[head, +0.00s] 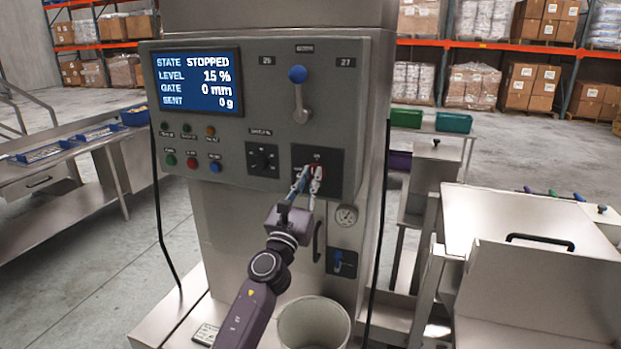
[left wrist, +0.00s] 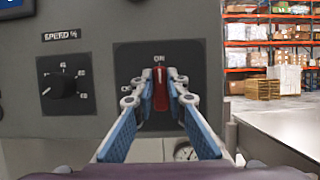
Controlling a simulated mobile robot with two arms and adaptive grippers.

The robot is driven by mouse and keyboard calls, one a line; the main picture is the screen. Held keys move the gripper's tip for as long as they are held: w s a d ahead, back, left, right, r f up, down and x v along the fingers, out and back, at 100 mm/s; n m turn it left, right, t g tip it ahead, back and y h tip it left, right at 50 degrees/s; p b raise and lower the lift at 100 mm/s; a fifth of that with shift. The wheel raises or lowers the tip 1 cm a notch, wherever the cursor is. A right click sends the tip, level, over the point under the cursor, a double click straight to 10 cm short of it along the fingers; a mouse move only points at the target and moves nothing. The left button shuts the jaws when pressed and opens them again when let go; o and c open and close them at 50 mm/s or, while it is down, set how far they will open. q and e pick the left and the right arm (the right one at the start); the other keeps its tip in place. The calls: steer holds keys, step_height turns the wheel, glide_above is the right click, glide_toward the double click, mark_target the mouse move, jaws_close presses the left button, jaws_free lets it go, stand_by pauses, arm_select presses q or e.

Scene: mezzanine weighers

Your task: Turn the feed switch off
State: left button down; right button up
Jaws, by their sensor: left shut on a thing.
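The feed switch is a red handle (head: 316,175) on a dark square plate (head: 329,157) at the lower right of the grey control panel. In the left wrist view the red handle (left wrist: 160,92) stands upright, its top towards the "ON" label. A second label at its left is partly hidden by a finger. My left gripper (head: 306,181) is shut on the handle, with its fingers (left wrist: 160,88) on either side. The panel's screen (head: 197,81) reads STOPPED, level 15 %, gate 0 mm, sent 0 g. My right gripper is not in view.
A blue-knobbed lever (head: 300,95) sits above the switch, and a black speed knob (head: 263,157) is to its left. A pale round bin (head: 314,325) stands beneath. Steel tables flank the machine.

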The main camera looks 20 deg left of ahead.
arm_select(q)
steer(key=shift+n, duration=0.4)
steer(key=shift+n+y, duration=0.6)
steer(key=shift+n, duration=0.3)
steer(key=n+y, duration=0.2)
steer(key=n, duration=0.1)
steer(key=shift+n, duration=0.3)
steer(key=n+g+y, duration=0.1)
steer(key=n, duration=0.2)
steer(key=n+y, duration=0.1)
steer(key=n, duration=0.2)
steer(key=shift+a+g+y, duration=0.15)
steer(key=shift+g+y, duration=0.25)
steer(key=n+g+p, duration=0.1)
steer(key=n, duration=0.2)
steer(key=n+g+p, duration=0.1)
steer(key=n, duration=0.2)
steer(key=n+g+y+p, duration=0.1)
steer(key=n+p, duration=0.1)
steer(key=n, duration=0.2)
steer(key=shift+a+f+g, duration=0.1)
steer(key=shift+f+g, duration=0.2)
steer(key=shift+g, duration=0.1)
steer(key=shift+f, duration=0.1)
